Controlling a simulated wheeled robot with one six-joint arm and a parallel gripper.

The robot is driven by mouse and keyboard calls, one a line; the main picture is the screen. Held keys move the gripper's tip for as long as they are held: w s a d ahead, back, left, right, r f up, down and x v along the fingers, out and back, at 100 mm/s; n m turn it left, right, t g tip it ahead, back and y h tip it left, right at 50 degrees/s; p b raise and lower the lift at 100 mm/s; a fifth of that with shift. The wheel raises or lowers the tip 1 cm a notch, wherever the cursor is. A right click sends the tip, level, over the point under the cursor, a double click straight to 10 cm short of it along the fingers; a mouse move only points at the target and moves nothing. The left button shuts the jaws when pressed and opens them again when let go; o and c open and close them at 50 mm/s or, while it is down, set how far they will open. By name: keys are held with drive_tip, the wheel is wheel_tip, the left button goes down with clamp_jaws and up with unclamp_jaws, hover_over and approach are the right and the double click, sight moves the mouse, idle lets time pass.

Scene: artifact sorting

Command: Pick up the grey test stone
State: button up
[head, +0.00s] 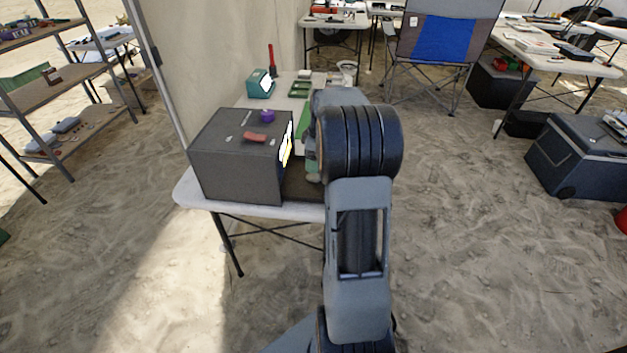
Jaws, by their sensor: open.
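I cannot make out a grey test stone for certain. Several small items lie on top of a dark grey box (235,172) on the white table: a purple piece (267,116), a reddish block (255,137), a thin pale stick (246,117) and small pale bits (272,142). My arm reaches up the middle of the view to the right of the box. It covers part of the table. My gripper is hidden behind the arm, so I see neither its fingers nor anything between them.
The white table (188,193) also bears a teal device (261,84) and green trays (300,89) at the back. Metal shelves (60,88) stand at the left. A blue-grey folding chair (445,40) and a cooler (577,160) stand to the right. Sand there is open.

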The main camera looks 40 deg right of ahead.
sight(314, 176)
drive_tip(key=shift+w+a+f+b, duration=0.1)
drive_tip(key=shift+w+f+b, duration=0.15)
drive_tip(key=shift+f, duration=1.4)
drive_tip(key=shift+w+f+b, duration=0.1)
drive_tip(key=shift+f+b, duration=0.1)
drive_tip(key=shift+f, duration=1.4)
drive_tip(key=shift+c, duration=0.4)
drive_tip(key=c, duration=0.9)
drive_tip(key=shift+c, duration=0.2)
drive_tip(key=shift+r, duration=0.15)
